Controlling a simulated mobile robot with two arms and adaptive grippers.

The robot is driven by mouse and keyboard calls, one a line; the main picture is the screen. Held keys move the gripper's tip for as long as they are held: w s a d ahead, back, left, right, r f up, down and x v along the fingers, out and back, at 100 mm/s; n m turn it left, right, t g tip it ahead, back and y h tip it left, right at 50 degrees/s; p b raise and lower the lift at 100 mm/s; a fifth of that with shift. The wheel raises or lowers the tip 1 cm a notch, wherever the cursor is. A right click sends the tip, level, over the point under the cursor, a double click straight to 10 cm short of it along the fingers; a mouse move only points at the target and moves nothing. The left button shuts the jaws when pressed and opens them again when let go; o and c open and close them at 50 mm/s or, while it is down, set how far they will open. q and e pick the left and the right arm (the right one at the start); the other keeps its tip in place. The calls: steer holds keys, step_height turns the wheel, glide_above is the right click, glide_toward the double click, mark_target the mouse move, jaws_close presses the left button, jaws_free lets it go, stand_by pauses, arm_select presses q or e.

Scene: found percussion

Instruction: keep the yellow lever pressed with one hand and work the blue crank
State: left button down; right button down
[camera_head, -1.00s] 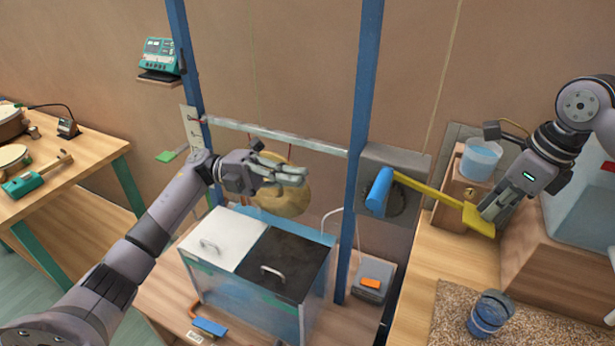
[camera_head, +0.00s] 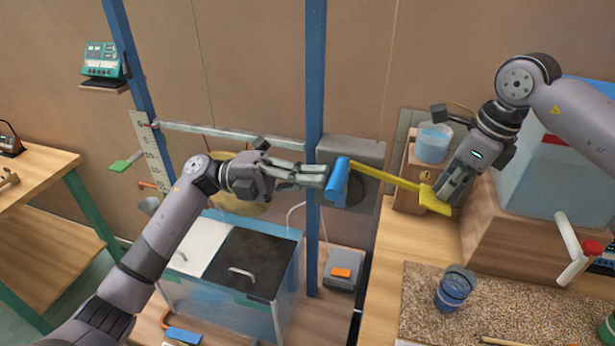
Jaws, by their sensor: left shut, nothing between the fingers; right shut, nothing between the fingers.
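The yellow lever (camera_head: 390,176) runs from the grey box on the blue post to a flat yellow pad (camera_head: 434,199) at its right end. My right gripper (camera_head: 447,197) is shut, pointing down with its fingertips at the pad; they appear to touch it. The blue crank (camera_head: 338,182) is a blue cylinder handle in front of the grey box, tilted slightly. My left gripper (camera_head: 322,176) is shut and empty, its fingertips right at the left side of the blue handle. I cannot tell whether they touch it. The crank's mount is partly hidden behind the handle.
Blue posts (camera_head: 315,110) stand in front of the wall, one just behind my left fingers. A lidded tank (camera_head: 272,256) sits below my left arm. A water cup (camera_head: 433,142) stands behind my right gripper, and a blue cup (camera_head: 455,288) on the granular mat (camera_head: 530,313).

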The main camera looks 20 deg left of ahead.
arm_select(q)
steer(key=shift+d, duration=0.1)
steer(key=shift+d+r+y, duration=0.15)
steer(key=shift+d+y, duration=0.1)
steer(key=shift+y, duration=0.15)
